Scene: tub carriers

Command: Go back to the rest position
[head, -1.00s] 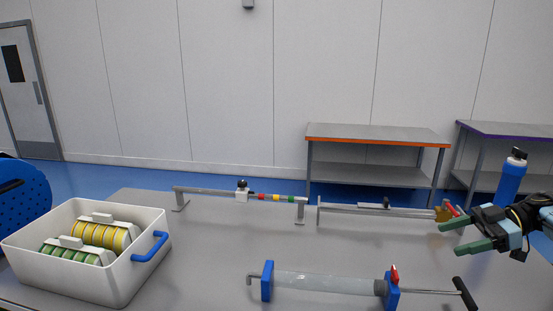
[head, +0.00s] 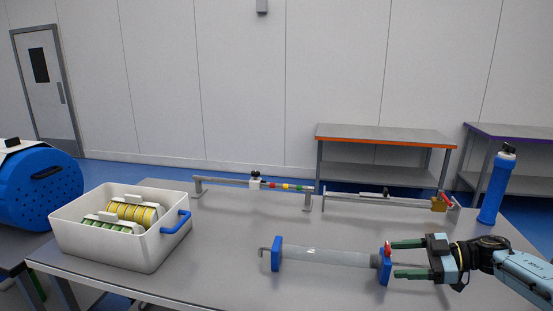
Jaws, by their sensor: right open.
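My right gripper (head: 397,259) comes in from the right. Its two green fingers are apart and point left, with nothing visible between them. The fingertips show close to the right blue end block (head: 385,267) of a clear tube (head: 325,256) with a red lever; I cannot tell whether they touch. Anything right of that block is hidden by the gripper. My left gripper is not in view.
A white tub (head: 110,245) with blue handle and yellow and green reels stands at the table's left. Behind are a rail with coloured beads (head: 225,182), a second rail (head: 375,200) and a blue bottle (head: 494,188). A blue drum (head: 35,195) is at far left.

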